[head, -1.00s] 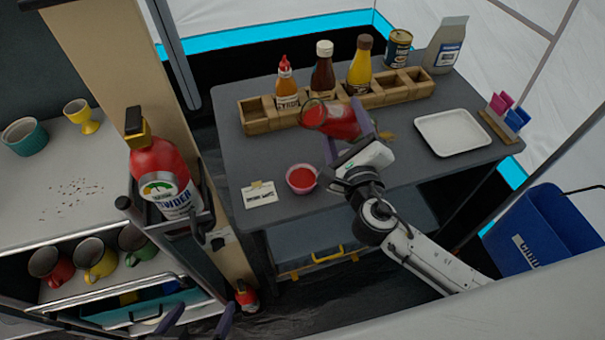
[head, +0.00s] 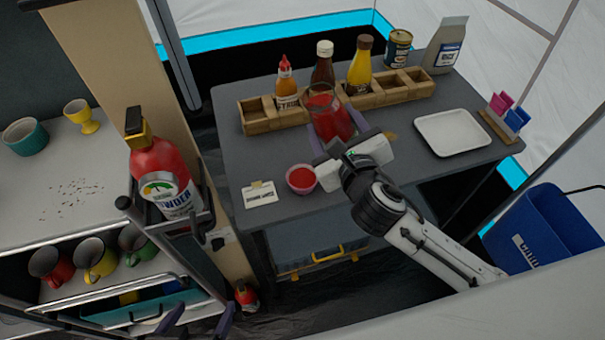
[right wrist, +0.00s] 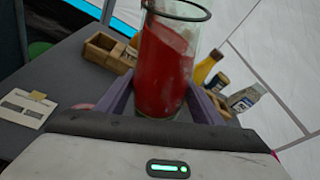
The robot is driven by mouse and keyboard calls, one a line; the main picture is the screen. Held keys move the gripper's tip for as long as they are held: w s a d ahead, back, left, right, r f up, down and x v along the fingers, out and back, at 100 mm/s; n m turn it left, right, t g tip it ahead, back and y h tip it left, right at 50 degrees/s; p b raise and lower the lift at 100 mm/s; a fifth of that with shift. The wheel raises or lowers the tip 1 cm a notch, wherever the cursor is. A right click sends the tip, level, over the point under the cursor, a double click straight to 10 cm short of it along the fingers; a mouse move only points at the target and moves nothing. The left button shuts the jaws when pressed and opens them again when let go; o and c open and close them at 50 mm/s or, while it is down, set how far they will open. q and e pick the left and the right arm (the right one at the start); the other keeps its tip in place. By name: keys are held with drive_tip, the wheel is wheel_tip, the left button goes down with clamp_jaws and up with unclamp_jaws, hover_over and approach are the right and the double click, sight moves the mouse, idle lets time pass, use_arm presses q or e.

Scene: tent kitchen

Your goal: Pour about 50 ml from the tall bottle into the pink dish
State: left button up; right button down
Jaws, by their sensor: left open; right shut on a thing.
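The tall bottle (head: 331,122) is clear glass with red sauce inside. My right gripper (head: 338,138) is shut around it and holds it in front of the wooden rack, leaning slightly, its mouth toward the upper left. In the right wrist view the bottle (right wrist: 165,65) sits between the purple fingers, with the sauce surface slanting. The pink dish (head: 302,190) stands on the grey table, below and left of the bottle, with red sauce in it.
The wooden rack (head: 258,121) holds an orange, a brown and a yellow bottle behind the held one. A white tray (head: 453,133) lies right, a note card (head: 259,196) left of the dish. A red extinguisher (head: 162,172) stands between counter and table.

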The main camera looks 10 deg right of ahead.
sight(327, 110)
drive_tip(key=shift+w+r, duration=0.1)
drive_tip(key=shift+r, duration=0.15)
drive_tip(key=shift+a+f+m, duration=0.25)
drive_tip(key=shift+f+m, duration=0.05)
drive_tip(key=shift+f, duration=0.05)
drive_tip(key=shift+s+a+m+g+y, duration=0.4)
drive_tip(key=shift+a+m+y, duration=0.1)
drive_tip(key=shift+a+m, duration=0.15)
drive_tip(key=shift+s+a+r+m+g+y, duration=0.3)
drive_tip(key=shift+a+r+m+y, duration=0.2)
drive_tip(key=shift+a+r+m, duration=0.2)
drive_tip(key=shift+r, duration=3.35)
drive_tip(key=shift+s, duration=0.1)
drive_tip(key=shift+s+d+f+m+h, duration=0.1)
drive_tip(key=shift+s+m+h, duration=0.25)
drive_tip(key=shift+s, duration=0.2)
drive_tip(key=s+d+r+m+g+h, duration=0.1)
drive_tip(key=s+d+m+h, duration=0.5)
drive_tip(key=s, duration=0.5)
drive_tip(key=shift+s+d+r+g+h, duration=0.15)
drive_tip(key=shift+d+r+g+h, duration=0.2)
drive_tip(key=shift+h, duration=0.3)
